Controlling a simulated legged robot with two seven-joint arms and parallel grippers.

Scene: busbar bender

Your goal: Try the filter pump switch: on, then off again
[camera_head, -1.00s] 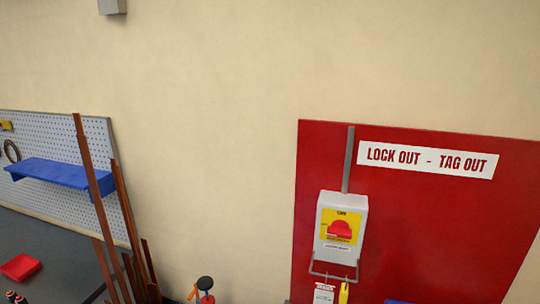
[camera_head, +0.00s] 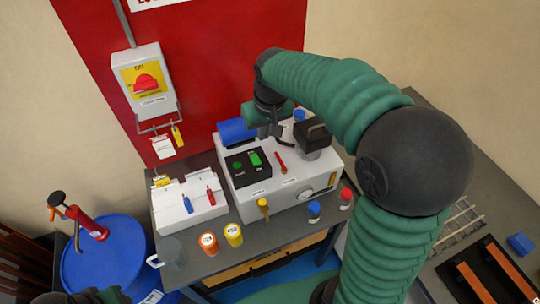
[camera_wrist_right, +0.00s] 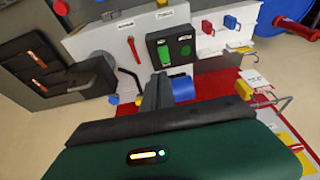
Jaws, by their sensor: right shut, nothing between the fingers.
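A black switch panel (camera_head: 248,164) with a round green button and a green rocker sits on the sloping front of a white machine (camera_head: 300,178). Its labels are too small to read, so I cannot tell whether it is the filter pump switch or how it is set. It also shows in the right wrist view (camera_wrist_right: 172,48), with the green rocker (camera_wrist_right: 164,55) on the left there. My right gripper (camera_head: 272,131) is above and behind the panel, apart from it. In the right wrist view its shut fingers (camera_wrist_right: 158,88) point toward the panel, with nothing between them. My left gripper is not in view.
A red lever (camera_head: 280,161), a blue cylinder (camera_head: 237,130) and a black-handled part (camera_head: 312,137) crowd the machine. Coloured caps line the bench front.

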